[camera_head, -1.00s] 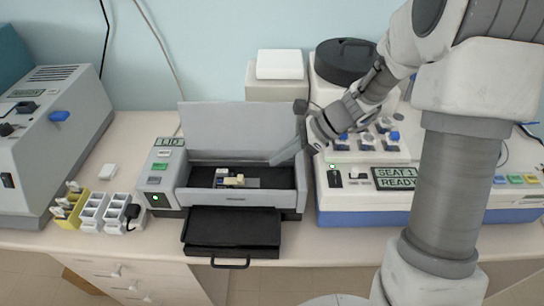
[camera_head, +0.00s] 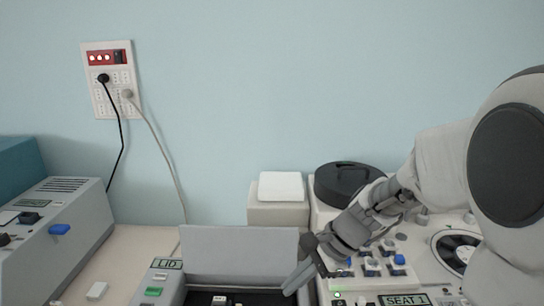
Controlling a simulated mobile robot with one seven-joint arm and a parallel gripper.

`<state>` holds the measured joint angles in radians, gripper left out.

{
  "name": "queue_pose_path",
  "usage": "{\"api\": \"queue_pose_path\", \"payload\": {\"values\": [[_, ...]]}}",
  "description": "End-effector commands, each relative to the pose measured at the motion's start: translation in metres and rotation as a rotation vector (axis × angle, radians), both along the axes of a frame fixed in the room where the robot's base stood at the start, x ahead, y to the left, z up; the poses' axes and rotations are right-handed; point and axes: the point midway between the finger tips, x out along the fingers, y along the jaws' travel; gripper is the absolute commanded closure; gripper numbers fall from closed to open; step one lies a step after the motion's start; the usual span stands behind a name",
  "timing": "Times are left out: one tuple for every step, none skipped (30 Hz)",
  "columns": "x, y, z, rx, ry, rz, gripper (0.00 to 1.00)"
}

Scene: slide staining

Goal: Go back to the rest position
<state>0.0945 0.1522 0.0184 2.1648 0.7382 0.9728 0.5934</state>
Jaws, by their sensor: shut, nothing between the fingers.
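My gripper (camera_head: 298,268) is in the head view, at the right edge of the grey lidded machine (camera_head: 165,290) whose lid (camera_head: 238,250) stands up. Its fingers point down and to the left, in front of the right part of the raised lid. It is shut with nothing in it. I cannot tell whether the fingers touch the machine. My arm reaches in from the right.
The white machine (camera_head: 408,300) with a "SEAT 1" display lies under my arm; a black round lid (camera_head: 347,184) sits at its back. A white box (camera_head: 281,187) stands beside it. A grey machine (camera_head: 50,235) stands at the left. A wall socket panel (camera_head: 109,60) holds two plugs.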

Motion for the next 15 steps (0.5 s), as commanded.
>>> {"api": "queue_pose_path", "payload": {"values": [[-0.010, -0.004, 0.012, -0.040, -0.060, 0.058, 1.00], [-0.016, -0.006, 0.017, -0.065, -0.092, 0.097, 1.00], [-0.023, -0.010, 0.024, -0.099, -0.135, 0.147, 1.00], [-0.029, -0.013, 0.029, -0.125, -0.165, 0.183, 1.00], [-0.035, -0.016, 0.034, -0.151, -0.197, 0.220, 1.00], [-0.043, -0.020, 0.039, -0.186, -0.236, 0.269, 1.00], [-0.048, -0.024, 0.044, -0.214, -0.267, 0.306, 1.00], [-0.054, -0.027, 0.048, -0.241, -0.296, 0.341, 1.00], [-0.061, -0.032, 0.053, -0.279, -0.336, 0.389, 1.00], [-0.067, -0.035, 0.057, -0.308, -0.364, 0.425, 1.00], [-0.072, -0.039, 0.061, -0.336, -0.392, 0.460, 1.00], [-0.079, -0.043, 0.066, -0.377, -0.428, 0.508, 1.00], [-0.085, -0.047, 0.069, -0.406, -0.455, 0.541, 1.00], [-0.090, -0.051, 0.072, -0.436, -0.480, 0.576, 1.00], [-0.097, -0.056, 0.077, -0.477, -0.515, 0.622, 1.00]]}}
